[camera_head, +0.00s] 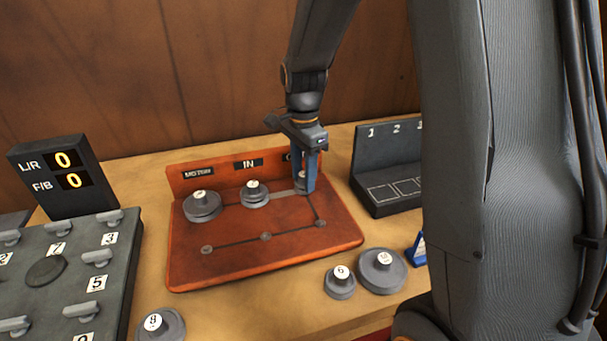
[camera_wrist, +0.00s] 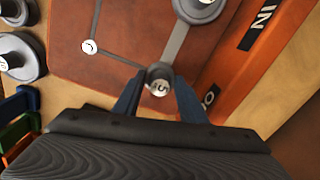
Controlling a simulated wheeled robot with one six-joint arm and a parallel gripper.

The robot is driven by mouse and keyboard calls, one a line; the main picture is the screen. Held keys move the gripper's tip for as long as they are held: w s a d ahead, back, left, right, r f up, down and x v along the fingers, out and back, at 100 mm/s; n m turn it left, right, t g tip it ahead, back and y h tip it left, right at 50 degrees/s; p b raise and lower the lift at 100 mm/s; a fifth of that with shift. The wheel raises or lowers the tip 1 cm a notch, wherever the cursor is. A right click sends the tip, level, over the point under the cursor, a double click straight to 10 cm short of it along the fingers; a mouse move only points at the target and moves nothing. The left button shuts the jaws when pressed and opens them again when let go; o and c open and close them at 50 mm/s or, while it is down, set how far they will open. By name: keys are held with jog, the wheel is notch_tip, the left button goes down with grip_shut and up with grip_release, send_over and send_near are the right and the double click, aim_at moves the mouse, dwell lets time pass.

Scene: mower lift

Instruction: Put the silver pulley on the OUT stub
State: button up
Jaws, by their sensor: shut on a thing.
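My gripper (camera_head: 306,180) reaches down over the right end of the red-brown board (camera_head: 190,270), in front of the partly hidden OUT label (camera_head: 288,156). Its blue fingers are shut on a small silver pulley (camera_head: 300,184). The wrist view shows this pulley (camera_wrist: 159,83) between the fingertips (camera_wrist: 160,92), with a light numbered cap, where the board's lines meet. The pulley is at the OUT spot. The OUT stub itself is hidden, and I cannot tell whether the pulley sits fully down on it.
Grey pulleys stand by the MOTOR label (camera_head: 202,205) and IN label (camera_head: 255,194). Loose pulleys lie in front, at the middle (camera_head: 340,284), right (camera_head: 382,272) and left (camera_head: 160,326). A grey numbered rack (camera_head: 385,165) stands right; a display (camera_head: 60,175) and lever panel (camera_head: 65,290) stand left.

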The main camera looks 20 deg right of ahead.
jog(key=o, duration=1.2)
jog(key=shift+o, duration=0.2)
notch_tip(320, 180, up, 12)
jog(key=b, duration=0.2)
jog(key=shift+r, duration=0.15)
